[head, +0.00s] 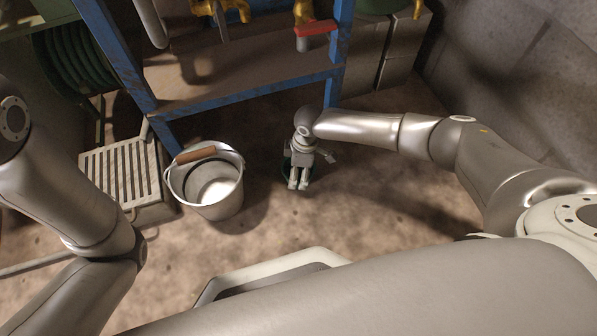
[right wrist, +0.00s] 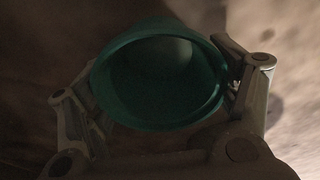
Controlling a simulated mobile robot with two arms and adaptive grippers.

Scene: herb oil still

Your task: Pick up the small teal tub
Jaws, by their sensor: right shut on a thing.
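The small teal tub (right wrist: 160,80) fills the middle of the right wrist view, its round open mouth facing the camera and its inside dark. My right gripper (head: 299,184) reaches down near the floor, to the right of the bucket. Its two fingers press on opposite sides of the tub in the right wrist view (right wrist: 165,95). In the head view only a dark sliver of the tub (head: 287,165) shows behind the gripper. Whether the tub touches the floor cannot be told. My left arm comes in at the left, but its gripper is out of view.
A pale metal bucket (head: 226,199) with a wooden-grip handle stands left of my right gripper. A slatted grate (head: 120,178) lies further left. A blue-framed bench (head: 240,97) with yellow valves and a red handle stands behind. The floor to the right (head: 400,215) is clear.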

